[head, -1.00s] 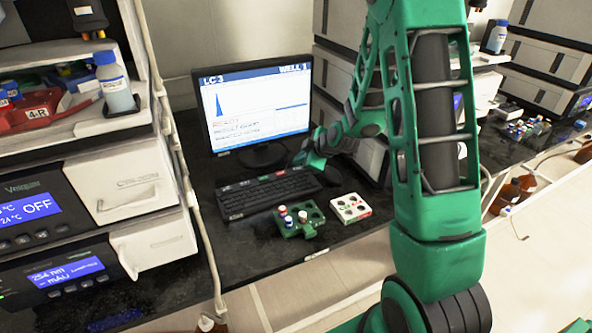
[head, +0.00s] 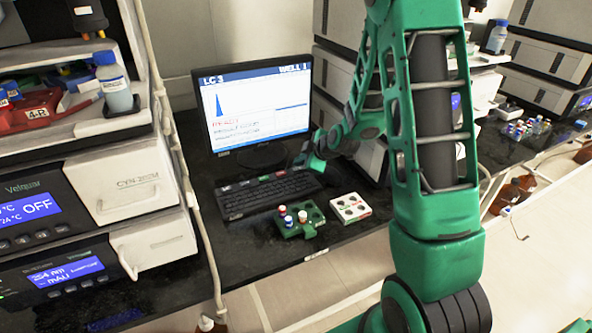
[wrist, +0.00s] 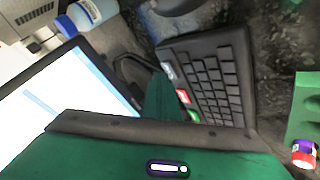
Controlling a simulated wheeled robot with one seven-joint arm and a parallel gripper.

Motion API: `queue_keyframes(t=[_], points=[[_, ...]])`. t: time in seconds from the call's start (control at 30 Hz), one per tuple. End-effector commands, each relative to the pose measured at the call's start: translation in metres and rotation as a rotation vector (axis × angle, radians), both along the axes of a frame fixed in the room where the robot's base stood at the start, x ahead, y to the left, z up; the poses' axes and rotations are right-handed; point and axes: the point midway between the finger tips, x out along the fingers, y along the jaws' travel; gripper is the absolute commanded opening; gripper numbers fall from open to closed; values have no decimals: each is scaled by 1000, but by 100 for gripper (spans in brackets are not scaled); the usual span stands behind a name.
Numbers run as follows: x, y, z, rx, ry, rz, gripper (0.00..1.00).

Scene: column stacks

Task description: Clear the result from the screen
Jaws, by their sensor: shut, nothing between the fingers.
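The screen (head: 258,108) stands at the back of the bench. It shows "LC 3", "WELL 1", a graph with a blue peak and lines of text. Part of it also shows in the wrist view (wrist: 62,108). The black keyboard (head: 268,196) lies in front of it, with a few coloured keys along its back row. In the wrist view the keyboard (wrist: 215,80) has white, red and green labelled keys. My gripper (head: 304,159) is shut and empty at the keyboard's back right. In the wrist view its fingers (wrist: 166,95) are beside the coloured keys; contact cannot be told.
A green rack (head: 300,222) with several small vials and a white tray (head: 351,208) sit right of the keyboard's front. Instrument stacks (head: 90,215) rise at the left. A blue-capped bottle (head: 113,82) stands on one. Bare bench lies in front of the keyboard.

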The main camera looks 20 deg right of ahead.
Motion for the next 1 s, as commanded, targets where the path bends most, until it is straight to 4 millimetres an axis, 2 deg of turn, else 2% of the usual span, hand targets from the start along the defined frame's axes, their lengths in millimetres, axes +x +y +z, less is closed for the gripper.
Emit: queue_keyframes(t=[1.0], points=[[0,0,-8,0,1,1,0]])
